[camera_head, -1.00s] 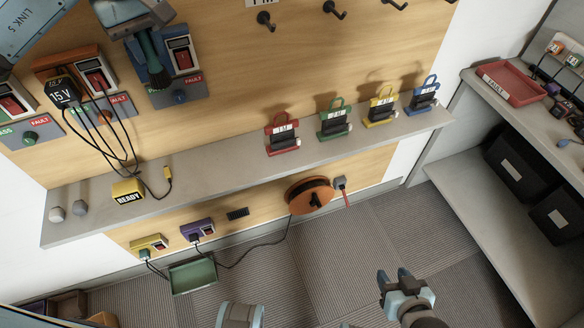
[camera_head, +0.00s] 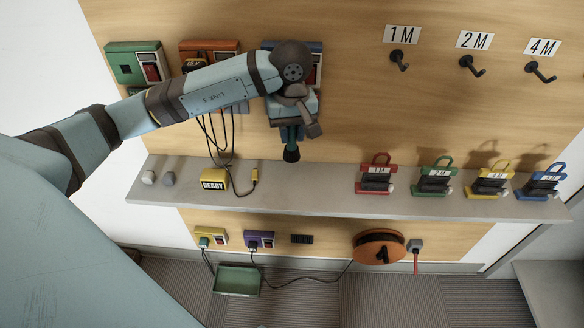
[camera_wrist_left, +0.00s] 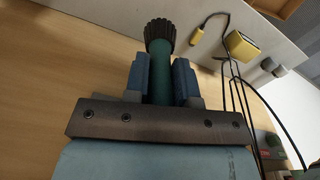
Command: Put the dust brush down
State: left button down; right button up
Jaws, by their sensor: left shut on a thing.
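The dust brush (camera_head: 291,152) has a green handle and a dark bristle end. It hangs bristle end down from my left gripper (camera_head: 290,130), in front of the wooden panel and above the grey shelf (camera_head: 318,200). In the left wrist view the brush (camera_wrist_left: 161,62) sits between the two blue fingers (camera_wrist_left: 161,80), which are shut on its green handle. The bristle end points away from the wrist and looks clear of the shelf. My right gripper is not in view.
A yellow READY block (camera_head: 214,181) and two grey knobs (camera_head: 168,179) are on the shelf's left part. Red (camera_head: 375,178), green (camera_head: 434,180), yellow and blue tagged items stand on its right part. The shelf's middle is bare. Black cables hang left of the brush.

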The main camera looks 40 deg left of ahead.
pick_arm(q)
notch_tip(320, 180, down, 11)
jog(key=shift+f, duration=0.2)
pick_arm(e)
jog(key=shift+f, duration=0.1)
pick_arm(q)
jog(key=shift+f+b, duration=0.15)
jog(key=shift+b, duration=0.3)
jog(key=c, duration=0.9)
grip_release()
jog(key=shift+c, duration=0.2)
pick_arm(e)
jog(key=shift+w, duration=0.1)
